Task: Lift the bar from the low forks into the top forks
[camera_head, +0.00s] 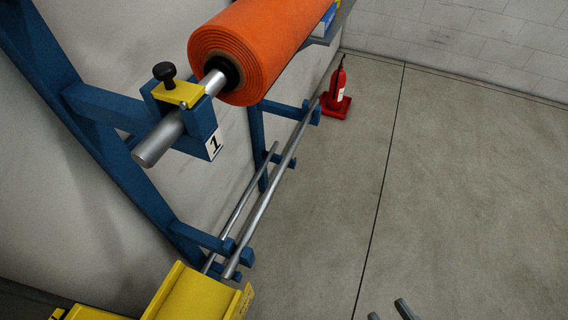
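A long grey bar (263,203) lies in the low blue forks (243,257), close to the wall side of the rack. A second, thinner-looking bar (238,212) lies beside it, nearer the wall. The near top fork (203,128) is blue, carries a label "1", and has a yellow clamp plate (180,94) with a black knob. A bar (158,143) sits in it and runs through an orange roll (243,58). My gripper (389,312) shows only as two grey fingertips at the bottom edge, apart with floor between them. They are clear of the bars.
A yellow piece (197,297) stands at the bottom left, by the bars' near ends. Open concrete floor (460,190) lies to the right.

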